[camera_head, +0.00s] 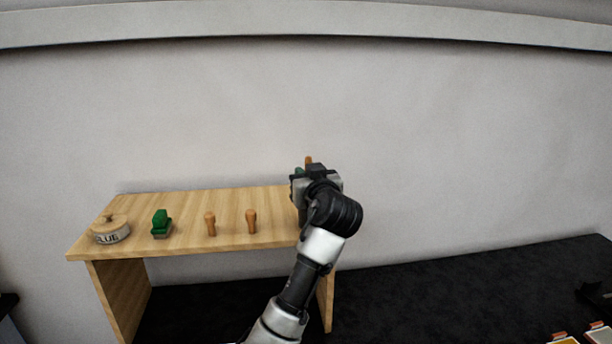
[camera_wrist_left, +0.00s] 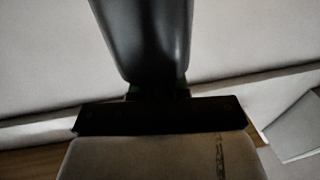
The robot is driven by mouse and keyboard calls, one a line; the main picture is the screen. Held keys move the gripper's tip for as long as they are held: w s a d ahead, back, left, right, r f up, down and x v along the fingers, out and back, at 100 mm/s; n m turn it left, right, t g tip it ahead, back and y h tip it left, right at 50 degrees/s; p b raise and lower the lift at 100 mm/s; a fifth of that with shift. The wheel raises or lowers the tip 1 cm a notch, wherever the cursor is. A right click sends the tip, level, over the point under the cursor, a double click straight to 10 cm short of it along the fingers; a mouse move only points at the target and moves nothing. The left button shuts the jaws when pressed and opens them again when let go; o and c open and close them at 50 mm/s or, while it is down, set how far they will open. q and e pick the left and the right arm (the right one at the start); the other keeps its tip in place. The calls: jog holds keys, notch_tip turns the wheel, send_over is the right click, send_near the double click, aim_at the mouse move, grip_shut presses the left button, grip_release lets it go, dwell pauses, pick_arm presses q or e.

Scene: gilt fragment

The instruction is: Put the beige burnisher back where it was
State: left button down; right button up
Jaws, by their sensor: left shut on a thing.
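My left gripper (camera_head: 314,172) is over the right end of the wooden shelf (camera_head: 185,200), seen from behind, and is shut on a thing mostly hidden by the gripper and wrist. An orange-brown tip (camera_head: 309,159) shows just above the gripper; it looks like part of the held thing, but I cannot tell its beige colour or full shape. Two small wooden-handled pieces, a left one (camera_head: 210,224) and a right one (camera_head: 251,221), stand upright on the shelf. In the left wrist view a dark finger (camera_wrist_left: 145,40) fills the top middle and hides what is held.
The shelf rests on a dark counter (camera_head: 450,290). Coloured cards (camera_head: 598,334) lie at the lower right. A pale wall is close behind.

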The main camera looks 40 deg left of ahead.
pick_arm(q)
jog(key=c, duration=1.5)
grip_release()
jog(key=shift+f, duration=0.15)
jog(key=shift+c, duration=0.2)
jog(key=o, duration=0.4)
jog(key=shift+o, duration=0.2)
pick_arm(e)
jog(key=shift+d+f, duration=0.1)
jog(key=shift+d, duration=0.3)
pick_arm(q)
jog(key=shift+r, duration=0.25)
jog(key=b+v, duration=0.4)
jog(key=v, duration=0.8)
pick_arm(e)
notch_tip(320, 180, down, 4)
jog(key=shift+s+r, duration=0.1)
jog(key=shift+a, duration=0.1)
